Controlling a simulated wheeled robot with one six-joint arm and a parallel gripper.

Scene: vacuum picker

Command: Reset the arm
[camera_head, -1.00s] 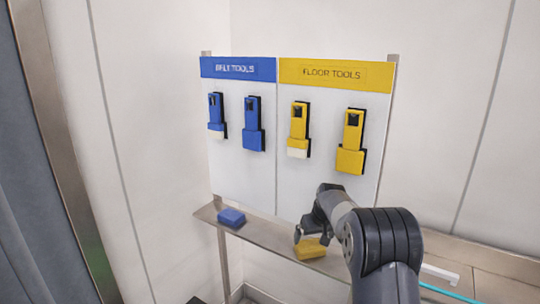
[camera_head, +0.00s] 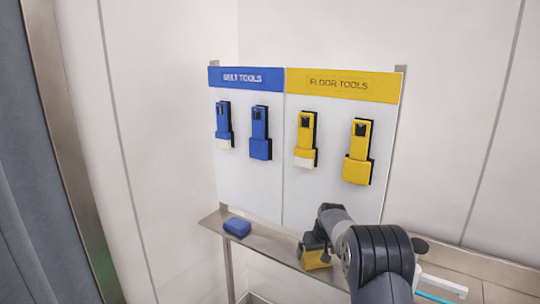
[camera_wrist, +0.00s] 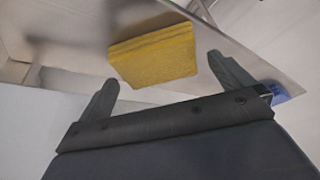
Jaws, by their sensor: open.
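My arm reaches in from the lower right in the head view, bent over the metal shelf (camera_head: 272,248). My gripper (camera_wrist: 160,75) shows in the wrist view with its two dark fingers wide apart and nothing between them in its grip. A yellow sponge-like block (camera_wrist: 153,55) lies on the shelf just beyond the fingertips. In the head view this yellow block (camera_head: 316,259) is partly hidden behind my gripper. Whether a finger touches it cannot be told.
A blue block (camera_head: 237,226) lies on the shelf's left end. Above stands a board with blue "BELT TOOLS" (camera_head: 245,78) and yellow "FLOOR TOOLS" (camera_head: 343,85) headers and several hanging tools. White walls close in behind. A white and cyan item (camera_head: 440,286) is at lower right.

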